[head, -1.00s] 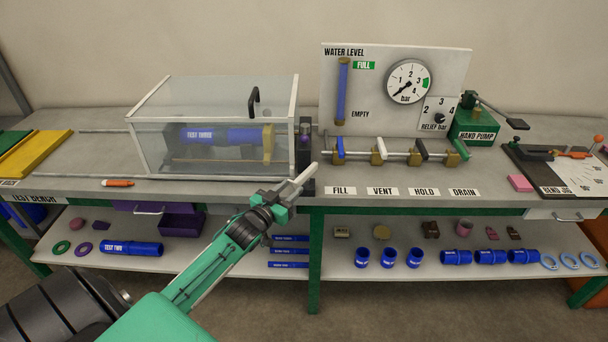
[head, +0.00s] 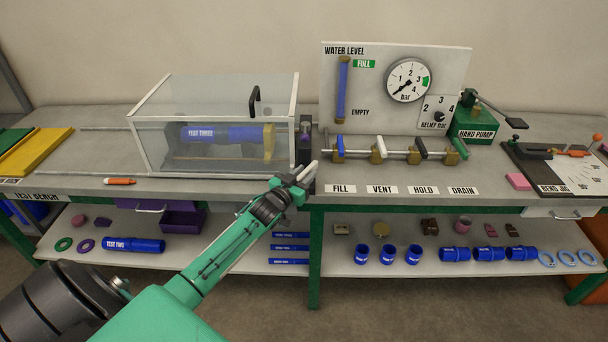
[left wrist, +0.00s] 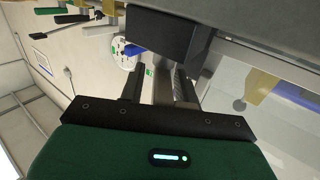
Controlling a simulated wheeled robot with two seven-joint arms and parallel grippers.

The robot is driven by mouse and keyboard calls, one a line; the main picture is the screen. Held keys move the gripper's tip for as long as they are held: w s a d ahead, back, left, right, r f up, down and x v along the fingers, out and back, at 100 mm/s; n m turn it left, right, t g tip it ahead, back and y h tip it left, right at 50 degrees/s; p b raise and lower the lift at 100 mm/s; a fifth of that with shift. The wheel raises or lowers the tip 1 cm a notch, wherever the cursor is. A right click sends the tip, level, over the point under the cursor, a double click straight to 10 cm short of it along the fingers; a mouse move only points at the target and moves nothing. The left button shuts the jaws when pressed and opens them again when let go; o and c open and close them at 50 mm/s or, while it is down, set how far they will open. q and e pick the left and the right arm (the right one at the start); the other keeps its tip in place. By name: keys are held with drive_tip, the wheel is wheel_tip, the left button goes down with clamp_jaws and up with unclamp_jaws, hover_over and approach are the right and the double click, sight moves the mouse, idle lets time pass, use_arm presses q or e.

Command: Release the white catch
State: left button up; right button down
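The clear test box (head: 215,125) with a white frame and a black lid handle (head: 255,102) stands on the bench, its lid down. A dark upright post (head: 305,135) with a purple part stands at its right end. I cannot clearly make out a white catch; my fingers cover the area at the foot of the post. My left gripper (head: 305,171) is there, near the box's lower right corner, its two fingers apart. In the left wrist view the fingers (left wrist: 158,88) reach toward a dark block (left wrist: 170,38); contact is not clear. My right gripper is out of view.
A blue pipe (head: 225,134) lies inside the box. Right of my gripper is a row of valves (head: 378,152) below the gauge board (head: 455,70). An orange marker (head: 119,181) lies at the front left. The bench edge runs under my left arm.

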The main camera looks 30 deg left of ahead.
use_arm(q)
clamp_jaws()
drive_tip(key=shift+d+r+n+y, duration=0.15)
drive_tip(key=shift+n+y, duration=0.25)
drive_tip(key=shift+y, duration=0.2)
drive_tip(key=shift+w+n+y, duration=0.1)
drive_tip(key=shift+n+y, duration=0.4)
drive_tip(key=shift+y, duration=0.3)
drive_tip(key=shift+r+n+g+y+b, duration=0.15)
drive_tip(key=shift+n+g+y+b, duration=0.2)
drive_tip(key=shift+n+y, duration=0.55)
drive_tip(key=shift+n+y+b, duration=0.4)
drive_tip(key=shift+y+b, duration=0.1)
drive_tip(key=shift+y, duration=0.5)
drive_tip(key=shift+g, duration=0.25)
